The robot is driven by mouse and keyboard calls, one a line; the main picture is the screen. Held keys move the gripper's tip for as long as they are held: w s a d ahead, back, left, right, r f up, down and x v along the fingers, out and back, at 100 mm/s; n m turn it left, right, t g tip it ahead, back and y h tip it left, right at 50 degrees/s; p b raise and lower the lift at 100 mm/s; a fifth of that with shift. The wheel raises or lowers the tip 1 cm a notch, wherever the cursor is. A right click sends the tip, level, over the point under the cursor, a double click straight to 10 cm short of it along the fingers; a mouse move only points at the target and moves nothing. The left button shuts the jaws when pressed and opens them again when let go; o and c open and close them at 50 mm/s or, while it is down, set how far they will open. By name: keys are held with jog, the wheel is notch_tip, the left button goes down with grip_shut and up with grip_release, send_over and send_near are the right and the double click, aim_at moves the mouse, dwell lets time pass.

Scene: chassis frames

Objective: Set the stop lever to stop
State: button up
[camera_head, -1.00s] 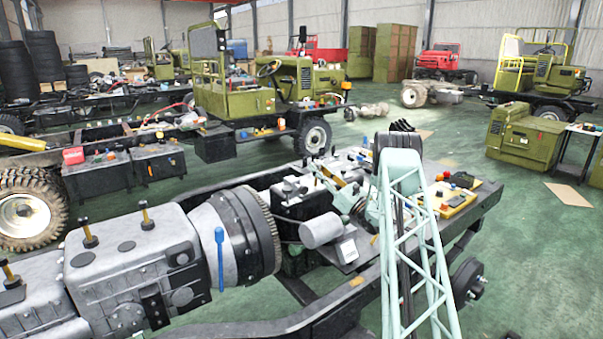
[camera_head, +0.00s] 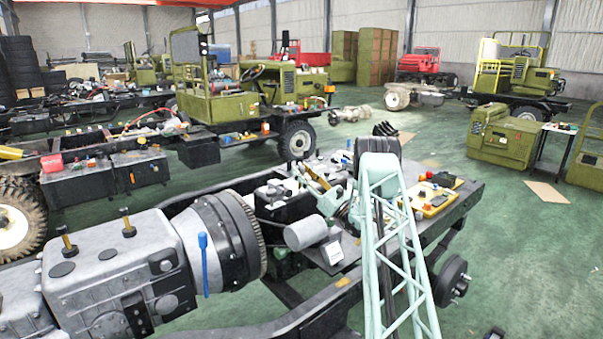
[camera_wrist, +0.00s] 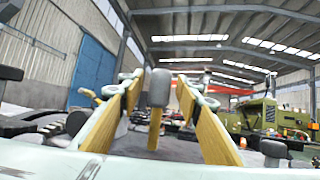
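In the wrist view, a lever with a rounded grey knob (camera_wrist: 160,88) and a yellowish stem stands upright between the two yellow-padded fingers of my gripper (camera_wrist: 163,100).
A grey gearbox (camera_head: 115,265) with a blue lever (camera_head: 204,266) and black-topped yellow levers (camera_head: 127,222) lies on the frame at left. A yellow control panel (camera_head: 437,202) is right of my arm. Vehicles stand behind.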

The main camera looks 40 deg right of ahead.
jog(key=shift+s, duration=0.1)
jog(key=shift+s+d+f, duration=0.1)
jog(key=shift+s+f, duration=0.15)
jog(key=shift+s, duration=0.15)
jog(key=s+d, duration=0.2)
jog(key=s, duration=1.1)
jog(key=shift+s+f, duration=0.25)
jog(key=shift+f, duration=0.2)
jog(key=shift+r, duration=0.1)
